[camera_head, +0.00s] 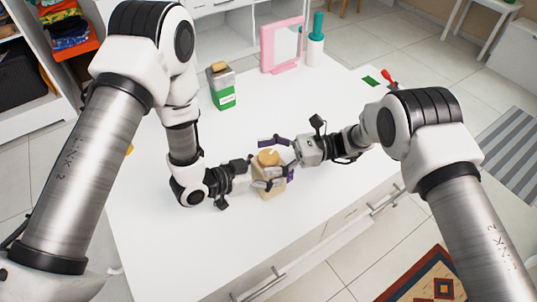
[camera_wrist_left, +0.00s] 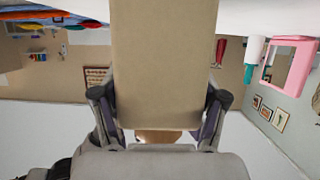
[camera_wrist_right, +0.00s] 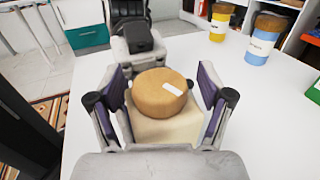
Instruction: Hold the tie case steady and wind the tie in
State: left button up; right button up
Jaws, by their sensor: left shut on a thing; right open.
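The tie case is a beige box (camera_head: 268,188) with a round wooden knob (camera_head: 268,157) on top, standing on the white table. My left gripper (camera_head: 268,184) is shut on the case's body from the left; in the left wrist view the beige case (camera_wrist_left: 163,65) fills the middle between the fingers. My right gripper (camera_head: 278,156) is open above the case. In the right wrist view its purple-padded fingers stand on both sides of the knob (camera_wrist_right: 160,92), apart from it, and a small white mark shows on the knob. I cannot make out the tie.
A green-and-white jar (camera_head: 222,88), a pink-framed mirror (camera_head: 282,45) and a white bottle with a teal top (camera_head: 315,45) stand toward the table's back. The white table (camera_head: 160,245) is clear at the front left.

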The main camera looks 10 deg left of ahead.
jog(key=c, duration=1.2)
jog(key=m+t, duration=0.2)
jog(key=t, duration=0.1)
jog(key=m+t+y, duration=0.1)
jog(key=m+t, duration=0.1)
jog(key=t, duration=0.2)
jog(key=shift+m, duration=0.3)
jog(key=o, duration=1.2)
